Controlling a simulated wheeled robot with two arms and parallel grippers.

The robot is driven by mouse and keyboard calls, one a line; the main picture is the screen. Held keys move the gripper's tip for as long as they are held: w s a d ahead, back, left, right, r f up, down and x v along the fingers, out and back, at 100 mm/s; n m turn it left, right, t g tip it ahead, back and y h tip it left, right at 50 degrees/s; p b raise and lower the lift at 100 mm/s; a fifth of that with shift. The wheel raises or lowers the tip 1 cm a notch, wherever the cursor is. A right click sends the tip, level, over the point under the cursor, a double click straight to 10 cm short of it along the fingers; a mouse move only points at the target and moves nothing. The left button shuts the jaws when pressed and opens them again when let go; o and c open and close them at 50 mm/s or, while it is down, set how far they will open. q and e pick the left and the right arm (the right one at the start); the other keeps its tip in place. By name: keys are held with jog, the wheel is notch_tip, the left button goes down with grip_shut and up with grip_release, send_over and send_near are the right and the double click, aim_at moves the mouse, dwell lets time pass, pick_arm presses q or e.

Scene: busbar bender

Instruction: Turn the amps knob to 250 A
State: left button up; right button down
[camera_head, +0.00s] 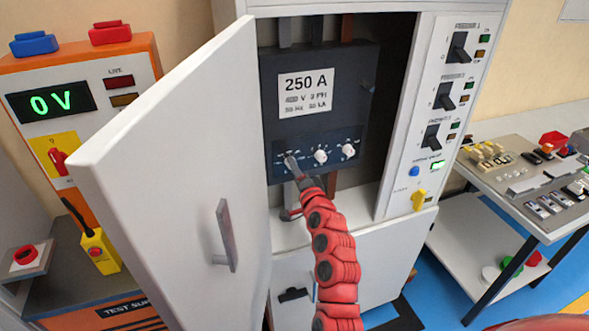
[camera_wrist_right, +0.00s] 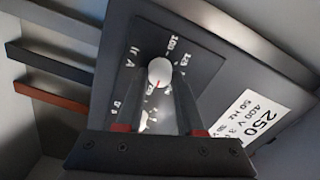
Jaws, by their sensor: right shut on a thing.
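The dark breaker (camera_head: 325,110) with a white "250 A" label (camera_head: 306,91) sits inside the open cabinet. Three knobs run along its lower edge. My right gripper (camera_head: 292,164) reaches the leftmost one and hides most of it. In the right wrist view this white round knob (camera_wrist_right: 159,71) lies between the fingertips of my right gripper (camera_wrist_right: 160,88), which is shut on it. My left gripper is not in view.
The middle knob (camera_head: 320,156) and right knob (camera_head: 348,150) are close beside the gripper. The open white cabinet door (camera_head: 180,150) stands left of my arm. A switch panel (camera_head: 440,110) is on the right. The orange test unit (camera_head: 75,85) shows "0 V".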

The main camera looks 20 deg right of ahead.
jog(key=shift+m, duration=0.6)
jog(key=c, duration=0.5)
grip_release()
jog(key=s, duration=1.1)
jog(key=s+b, duration=0.1)
jog(key=s, duration=0.5)
jog(key=shift+s+d, duration=0.25)
jog(key=shift+d, duration=0.05)
